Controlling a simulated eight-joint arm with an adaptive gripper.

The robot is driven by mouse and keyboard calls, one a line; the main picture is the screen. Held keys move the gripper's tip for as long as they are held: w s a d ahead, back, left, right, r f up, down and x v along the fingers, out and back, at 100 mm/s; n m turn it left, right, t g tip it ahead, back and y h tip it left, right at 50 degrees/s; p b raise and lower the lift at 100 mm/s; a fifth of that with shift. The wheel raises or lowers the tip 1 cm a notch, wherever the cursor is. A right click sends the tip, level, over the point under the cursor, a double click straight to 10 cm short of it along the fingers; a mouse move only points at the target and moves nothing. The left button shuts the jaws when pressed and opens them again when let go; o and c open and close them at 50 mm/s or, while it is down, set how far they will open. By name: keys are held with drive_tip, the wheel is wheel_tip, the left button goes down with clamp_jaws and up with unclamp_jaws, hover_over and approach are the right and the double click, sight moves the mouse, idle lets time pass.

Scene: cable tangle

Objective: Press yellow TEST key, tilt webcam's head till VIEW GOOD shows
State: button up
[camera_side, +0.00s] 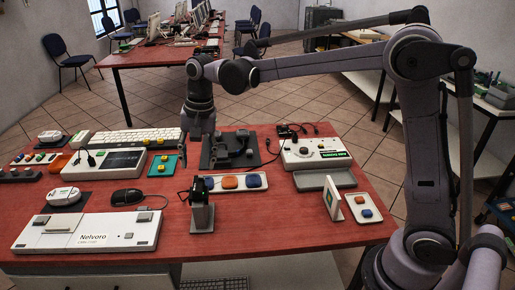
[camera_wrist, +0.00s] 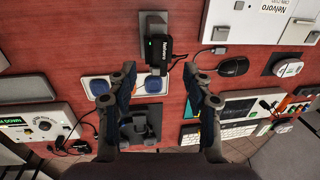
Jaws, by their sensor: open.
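A teal pad (camera_side: 155,168) carries a yellow key (camera_side: 166,162), left of centre on the red table; I cannot read its label. The webcam is a small black head (camera_side: 199,186) on a grey block (camera_side: 202,217) near the front edge. In the wrist view the webcam head (camera_wrist: 157,47) shows a green light and white lettering. A white box (camera_side: 300,155) at the right has a lit green display (camera_side: 335,155); its words are too small to read. My gripper (camera_side: 198,146) is open and empty, pointing down above the table behind the webcam. It also shows in the wrist view (camera_wrist: 160,78).
A black plate with a bracket (camera_side: 222,150) stands close to my gripper. A pad with orange and blue keys (camera_side: 236,183) lies behind the webcam. A keyboard (camera_side: 125,137), mouse (camera_side: 126,197) and white console (camera_side: 88,232) fill the left. Bare table lies right of the webcam.

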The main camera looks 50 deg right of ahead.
sight(197, 189)
drive_tip(key=f, duration=0.6)
drive_tip(key=w+a+f, duration=0.1)
drive_tip(key=f, duration=0.2)
drive_tip(key=shift+f, duration=0.2)
drive_tip(key=shift+c, duration=0.3)
clamp_jaws()
